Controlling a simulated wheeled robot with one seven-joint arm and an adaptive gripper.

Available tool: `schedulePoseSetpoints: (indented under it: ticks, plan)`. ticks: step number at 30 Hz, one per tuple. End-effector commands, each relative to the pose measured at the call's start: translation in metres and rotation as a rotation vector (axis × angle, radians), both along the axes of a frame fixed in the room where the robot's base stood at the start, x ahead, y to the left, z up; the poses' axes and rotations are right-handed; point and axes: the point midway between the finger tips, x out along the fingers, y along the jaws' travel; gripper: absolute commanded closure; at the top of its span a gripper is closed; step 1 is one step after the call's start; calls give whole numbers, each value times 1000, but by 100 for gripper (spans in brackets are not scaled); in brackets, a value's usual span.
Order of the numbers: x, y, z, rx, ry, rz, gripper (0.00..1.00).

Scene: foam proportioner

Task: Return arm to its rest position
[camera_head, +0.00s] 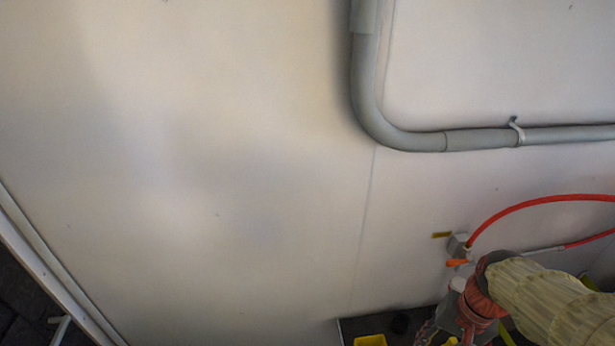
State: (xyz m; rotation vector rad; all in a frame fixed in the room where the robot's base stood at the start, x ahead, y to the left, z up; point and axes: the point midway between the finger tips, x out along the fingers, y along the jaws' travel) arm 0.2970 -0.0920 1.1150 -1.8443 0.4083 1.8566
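I cannot make out my gripper or its fingertips in the head view. At the lower right, a thick, ribbed, pale yellow tube-like shape (553,303) runs in from the right edge. It ends at a dark ring and a reddish-orange part (482,306). I cannot tell whether this shape is a hose or a covered part of my arm. The bottom edge of the picture cuts off what lies below it.
A pale wall (220,150) fills most of the view. A grey pipe (400,134) bends along it at the upper right. A red hose (540,201) joins a valve (458,246) with yellow and orange handles. A yellow object (370,340) shows at the bottom edge.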

Motion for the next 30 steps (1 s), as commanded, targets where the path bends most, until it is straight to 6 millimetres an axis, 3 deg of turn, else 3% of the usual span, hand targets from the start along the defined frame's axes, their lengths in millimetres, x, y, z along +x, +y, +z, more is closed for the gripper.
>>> schedulePoseSetpoints:
  ticks: [6,13,19,30]
  plan:
    - [2,24,47,-219,-214,282,65]
    - [0,72,94,-282,-441,453,65]
    - [-1,91,99,-275,-485,518,65]
    - [-1,92,99,-272,-484,520,65]
